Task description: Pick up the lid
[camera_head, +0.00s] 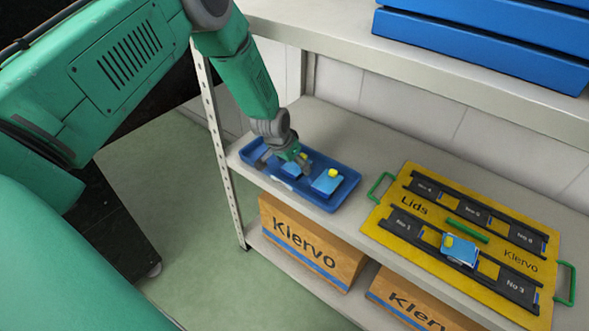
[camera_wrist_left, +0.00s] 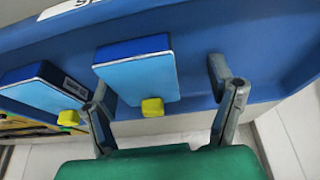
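My left gripper (camera_head: 293,158) reaches down over the blue tray (camera_head: 343,197) on the shelf. In the left wrist view its two fingers (camera_wrist_left: 162,88) are apart, with nothing clamped between them. A blue block-shaped lid (camera_wrist_left: 138,76) with a yellow knob (camera_wrist_left: 152,107) lies in the tray, partly between the fingers and nearer the left one. Whether that finger touches it, I cannot tell. A second blue lid (camera_wrist_left: 42,92) with a yellow knob lies to the left, outside the fingers. In the head view one lid (camera_head: 326,183) shows clearly; the gripper partly hides another. My right gripper is out of view.
A yellow board (camera_head: 383,219) marked "Lids" lies to the right on the same shelf, with black slotted rails and green handles. One blue lid (camera_head: 460,248) sits on its front rail. Blue crates (camera_head: 470,35) stand on the upper shelf. Cardboard boxes (camera_head: 308,243) stand below.

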